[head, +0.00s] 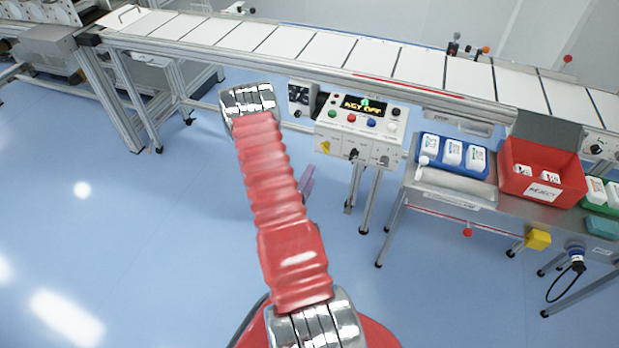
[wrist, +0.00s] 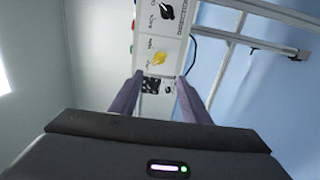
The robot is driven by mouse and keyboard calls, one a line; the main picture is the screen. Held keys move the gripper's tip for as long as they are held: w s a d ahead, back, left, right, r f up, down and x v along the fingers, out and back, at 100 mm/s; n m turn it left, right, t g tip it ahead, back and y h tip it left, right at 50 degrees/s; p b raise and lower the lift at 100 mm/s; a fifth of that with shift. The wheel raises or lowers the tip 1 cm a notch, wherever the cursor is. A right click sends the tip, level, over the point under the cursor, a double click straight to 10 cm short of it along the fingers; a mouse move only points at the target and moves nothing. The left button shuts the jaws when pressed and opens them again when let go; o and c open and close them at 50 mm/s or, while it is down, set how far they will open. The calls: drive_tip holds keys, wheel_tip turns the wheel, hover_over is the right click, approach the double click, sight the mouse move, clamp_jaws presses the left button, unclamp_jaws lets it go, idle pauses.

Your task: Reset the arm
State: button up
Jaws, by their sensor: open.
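My red ribbed arm reaches up and forward over the blue floor in the head view. My gripper shows there only as a small purple finger (head: 307,184) beside the arm, mostly hidden behind it. In the wrist view my gripper (wrist: 158,80) has its two purple fingers spread apart with nothing held between them. Beyond the fingertips is the white control box (wrist: 152,40) with a yellow knob and a black knob. The same control box (head: 352,150) stands on legs right of my arm in the head view, with a lit display and coloured buttons.
A conveyor (head: 290,45) with white panels runs across the back. A metal side table (head: 450,190) at right carries a blue tray (head: 427,155) of white packs and a red reject bin (head: 565,193). The blue floor (head: 150,220) at left is clear.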

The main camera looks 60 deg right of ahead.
idle(0.5)
drive_tip(key=a+f+m+g+y, duration=0.1)
drive_tip(key=a+f+m+y, duration=0.25)
drive_tip(key=f, duration=0.35)
drive_tip(key=a+f+m+y, duration=0.2)
drive_tip(key=f+y, duration=0.2)
drive_tip(key=f, duration=0.3)
drive_tip(key=w+a+r+m+y, duration=0.1)
drive_tip(key=w+a+r+y, duration=0.25)
drive_tip(key=a, duration=0.25)
drive_tip(key=w+a+r+m+y, duration=0.1)
drive_tip(key=w+a+r+y, duration=0.1)
drive_tip(key=w+a+y, duration=0.35)
drive_tip(key=s+a+r+n+t, duration=0.1)
drive_tip(key=s+a+r, duration=0.1)
drive_tip(key=a+r, duration=0.7)
drive_tip(key=s+a+r+n+t+y, duration=0.1)
drive_tip(key=s+a+r+n, duration=0.1)
drive_tip(key=a+r, duration=0.8)
drive_tip(key=s+a+r+n+t, duration=0.1)
drive_tip(key=a+r, duration=0.8)
drive_tip(key=r, duration=1.4)
drive_tip(key=shift+s+a+r+n+t, duration=0.15)
drive_tip(key=shift+s+r+n+t, duration=0.2)
drive_tip(key=shift+s+n, duration=0.6)
